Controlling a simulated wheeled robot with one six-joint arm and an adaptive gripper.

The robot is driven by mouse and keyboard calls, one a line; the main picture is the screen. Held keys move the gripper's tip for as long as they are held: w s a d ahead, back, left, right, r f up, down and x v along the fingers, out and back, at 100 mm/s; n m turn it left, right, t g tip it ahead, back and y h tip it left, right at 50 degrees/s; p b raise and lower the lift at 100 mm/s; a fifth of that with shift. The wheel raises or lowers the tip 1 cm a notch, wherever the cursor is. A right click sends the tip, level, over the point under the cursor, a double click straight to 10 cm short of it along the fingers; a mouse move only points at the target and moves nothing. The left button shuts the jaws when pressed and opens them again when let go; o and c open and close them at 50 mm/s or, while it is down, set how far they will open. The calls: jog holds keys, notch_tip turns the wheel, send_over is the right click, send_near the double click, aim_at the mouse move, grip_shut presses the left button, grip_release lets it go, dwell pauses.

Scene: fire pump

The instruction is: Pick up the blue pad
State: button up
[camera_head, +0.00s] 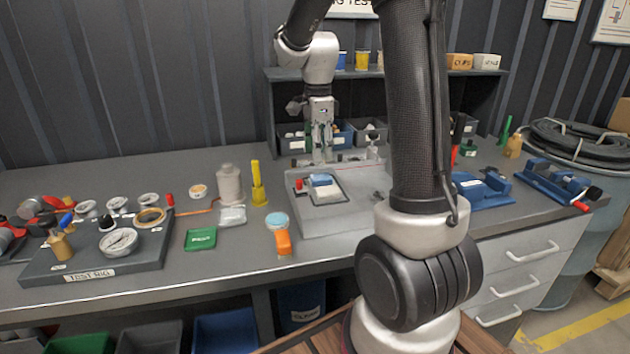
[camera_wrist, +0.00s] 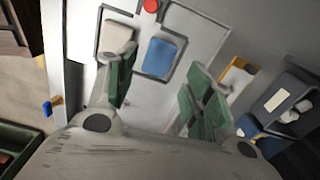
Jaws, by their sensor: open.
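The blue pad (camera_head: 320,180) lies in a dark-outlined area of a light grey tray (camera_head: 305,222), just behind a white pad (camera_head: 327,197). In the wrist view the blue pad (camera_wrist: 160,57) is to the right of the white pad (camera_wrist: 116,37). My gripper (camera_head: 322,158) points down above the back part of the tray, apart from the blue pad. In the wrist view its green-lined fingers (camera_wrist: 162,75) are spread with nothing between them, and the blue pad shows beyond the gap.
A red button (camera_head: 299,184) sits beside the pads on the tray. Bins and a shelf (camera_head: 283,95) stand close behind my gripper. A yellow bottle (camera_head: 257,182), an orange item (camera_head: 283,241) and a green box (camera_head: 201,238) are left of the tray; blue vises (camera_head: 482,188) are right.

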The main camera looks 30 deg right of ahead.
aim_at(321, 177)
jog(key=shift+f+m, duration=0.25)
jog(key=shift+m, duration=0.15)
jog(key=f, duration=0.5)
jog(key=d+f, duration=0.1)
jog(key=f, duration=0.1)
jog(key=shift+f, duration=0.2)
jog(key=c, duration=0.6)
